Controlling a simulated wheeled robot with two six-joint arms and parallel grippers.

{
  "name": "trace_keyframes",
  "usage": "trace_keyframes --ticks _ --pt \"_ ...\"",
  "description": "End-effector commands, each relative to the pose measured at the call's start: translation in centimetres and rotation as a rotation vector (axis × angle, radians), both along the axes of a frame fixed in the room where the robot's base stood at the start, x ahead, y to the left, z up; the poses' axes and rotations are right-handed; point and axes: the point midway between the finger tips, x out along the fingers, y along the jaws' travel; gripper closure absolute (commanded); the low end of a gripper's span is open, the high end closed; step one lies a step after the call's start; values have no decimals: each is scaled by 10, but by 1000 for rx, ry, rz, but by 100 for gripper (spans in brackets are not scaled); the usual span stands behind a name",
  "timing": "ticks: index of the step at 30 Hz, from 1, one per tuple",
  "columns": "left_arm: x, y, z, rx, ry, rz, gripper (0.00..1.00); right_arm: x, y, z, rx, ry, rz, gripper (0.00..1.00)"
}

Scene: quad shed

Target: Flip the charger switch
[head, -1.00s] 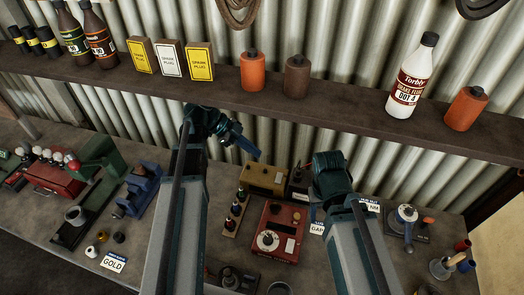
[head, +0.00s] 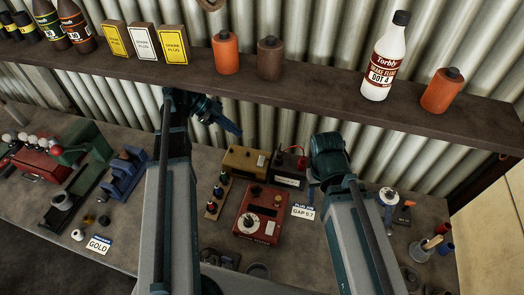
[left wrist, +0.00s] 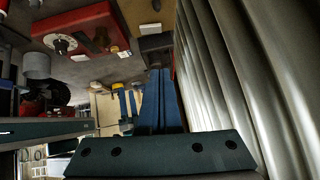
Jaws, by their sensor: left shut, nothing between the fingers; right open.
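On the bench stand a red box (head: 257,212) with a white dial and a mustard box (head: 246,160) with a dark top knob. A dark battery-like box (head: 289,168) with a red lead is beside the mustard one. I cannot tell which box is the charger, and no switch is clear. My left gripper (head: 233,128) is shut and empty, above and behind the mustard box near the wall. Its blue fingers (left wrist: 160,100) lie together in the left wrist view, which also shows the red box (left wrist: 85,28). My right gripper (head: 311,191) is open and mostly hidden behind its wrist.
A shelf (head: 320,95) with bottles and cans runs above the bench. Corrugated wall (left wrist: 235,80) is close beside my left gripper. A strip of small knobbed parts (head: 216,195) and a GAP 0.7 card (head: 303,212) flank the red box.

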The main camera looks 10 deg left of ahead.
Motion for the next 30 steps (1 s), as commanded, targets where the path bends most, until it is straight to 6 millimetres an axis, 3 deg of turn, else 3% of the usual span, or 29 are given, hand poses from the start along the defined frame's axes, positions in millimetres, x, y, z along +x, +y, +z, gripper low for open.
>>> trace_keyframes --ticks 8,24,30 --pt "0 -5 -7 0 0 -1 100 0 0 -7 0 0 1 50" --pt "7 -75 -81 0 -1 -2 100 0 0 -81 -1 0 3 50" --pt "11 -72 -100 0 0 0 100 0 0 -100 -1 0 2 50"
